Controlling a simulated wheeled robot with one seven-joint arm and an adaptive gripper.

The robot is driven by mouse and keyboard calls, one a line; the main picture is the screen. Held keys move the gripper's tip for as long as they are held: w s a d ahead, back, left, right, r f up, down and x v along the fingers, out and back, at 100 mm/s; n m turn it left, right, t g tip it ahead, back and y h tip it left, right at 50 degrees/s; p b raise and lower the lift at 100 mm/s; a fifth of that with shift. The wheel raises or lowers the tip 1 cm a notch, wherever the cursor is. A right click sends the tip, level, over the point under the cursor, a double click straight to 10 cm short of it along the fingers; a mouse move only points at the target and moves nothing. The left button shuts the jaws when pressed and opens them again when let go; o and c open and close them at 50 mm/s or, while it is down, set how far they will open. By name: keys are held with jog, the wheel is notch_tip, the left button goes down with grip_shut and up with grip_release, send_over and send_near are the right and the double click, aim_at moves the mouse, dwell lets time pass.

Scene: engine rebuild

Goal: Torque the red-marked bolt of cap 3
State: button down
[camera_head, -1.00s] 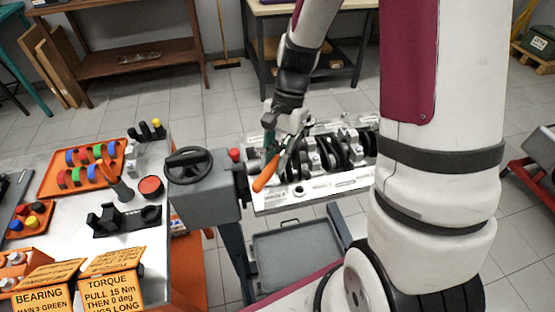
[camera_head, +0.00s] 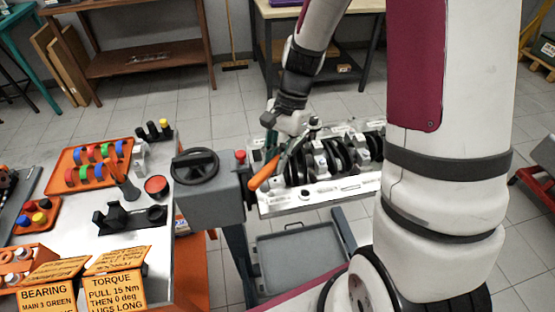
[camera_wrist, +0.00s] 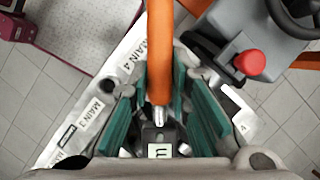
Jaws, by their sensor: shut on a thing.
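My gripper (camera_head: 275,148) is shut on a tool with an orange handle (camera_head: 263,171), over the left end of the engine block (camera_head: 335,190). In the wrist view the orange handle (camera_wrist: 162,45) and its short metal tip lie between the teal finger pads (camera_wrist: 163,112) of my gripper. The tool's working end is not clear. The block carries several bearing caps and dark crank parts (camera_head: 340,157). Labels MAIN 4 (camera_wrist: 132,57) and MAIN 3 (camera_wrist: 90,112) show on its rail. I cannot make out the red-marked bolt; my gripper and the tool hide part of the block.
A grey stand head with a black handwheel (camera_head: 195,165) and a red button (camera_head: 240,156) adjoins the block's left end. A bench with an orange tray (camera_head: 65,182) of coloured shells and a TORQUE sign (camera_head: 113,290) stands left. A grey tray (camera_head: 298,247) sits below the block.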

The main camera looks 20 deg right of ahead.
jog(key=shift+w+a+m+t+p, duration=0.25)
jog(key=shift+w+m, duration=0.3)
jog(key=shift+w, duration=0.15)
jog(key=shift+w+a+m+t+p, duration=0.15)
jog(key=shift+w+a+m, duration=0.15)
jog(key=shift+w+m, duration=0.3)
jog(key=shift+w+a+m+t+p, duration=0.2)
jog(key=shift+w+m, duration=0.25)
jog(key=shift+w, duration=0.35)
dwell(5.9)
